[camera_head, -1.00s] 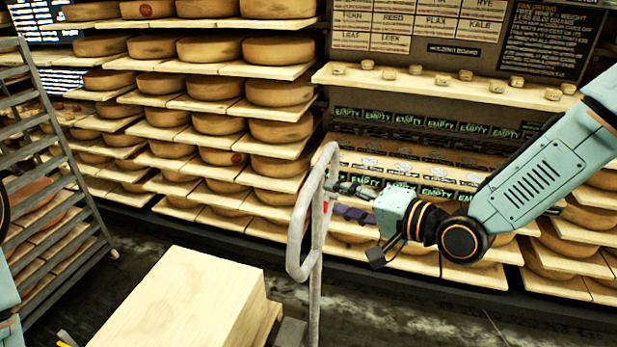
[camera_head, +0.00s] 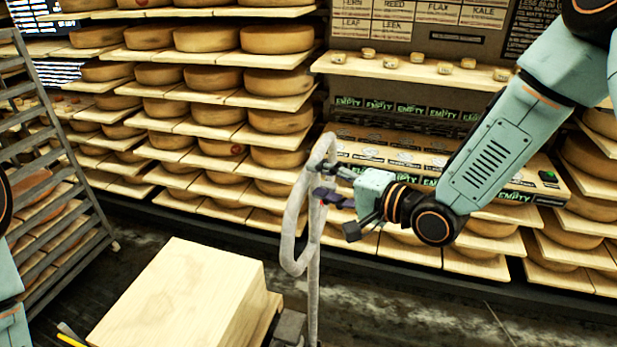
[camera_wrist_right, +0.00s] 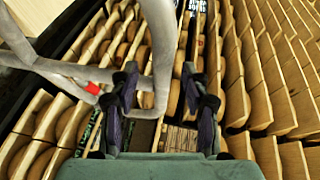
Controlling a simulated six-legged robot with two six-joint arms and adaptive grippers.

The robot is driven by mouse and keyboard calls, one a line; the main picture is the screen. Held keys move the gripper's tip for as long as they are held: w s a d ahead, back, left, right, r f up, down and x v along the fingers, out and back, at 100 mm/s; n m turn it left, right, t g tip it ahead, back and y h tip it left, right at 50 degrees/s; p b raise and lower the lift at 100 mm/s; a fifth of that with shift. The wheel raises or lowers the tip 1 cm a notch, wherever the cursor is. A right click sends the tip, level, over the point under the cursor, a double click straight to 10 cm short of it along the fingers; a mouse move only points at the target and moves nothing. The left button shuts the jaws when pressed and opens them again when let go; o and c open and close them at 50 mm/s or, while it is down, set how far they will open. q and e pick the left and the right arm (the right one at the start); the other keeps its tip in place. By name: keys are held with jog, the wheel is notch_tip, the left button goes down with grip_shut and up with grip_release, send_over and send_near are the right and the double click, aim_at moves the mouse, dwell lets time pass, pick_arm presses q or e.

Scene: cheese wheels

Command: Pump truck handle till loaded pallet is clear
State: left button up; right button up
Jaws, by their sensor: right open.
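The truck handle (camera_head: 287,240) is a grey tube loop on an upright post, with a small red part. The post runs down to a grey truck part (camera_head: 289,327) at the bottom edge. A pale wooden block-like load (camera_head: 190,285) sits left of the handle, with a wooden edge (camera_head: 268,312), perhaps the pallet, low at its right. My right gripper (camera_head: 330,192) is open at the loop's right side. In the right wrist view, the handle (camera_wrist_right: 160,45) passes between the spread fingers (camera_wrist_right: 163,105); contact is unclear. Of my left arm only links show; its gripper is out of view.
Shelves of cheese wheels (camera_head: 205,98) fill the back. A metal rack (camera_head: 75,190) stands at the left. A shelf with small pieces (camera_head: 425,72) and boxes marked EMPTY (camera_head: 400,157) are behind my right arm. Dark floor shows between load and shelves.

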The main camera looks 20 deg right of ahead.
aim_at(310, 180)
jog(key=w+a, duration=0.2)
jog(key=shift+a, duration=0.4)
jog(key=shift+w+d+f, duration=0.2)
jog(key=shift+w+f, duration=0.1)
jog(key=shift+w, duration=0.25)
jog(key=shift+s+a+r, duration=0.2)
jog(key=shift+s+a, duration=0.05)
jog(key=c, duration=0.4)
jog(key=shift+w+d+f, duration=0.1)
jog(key=shift+d, duration=0.1)
jog(key=c, duration=0.5)
grip_shut()
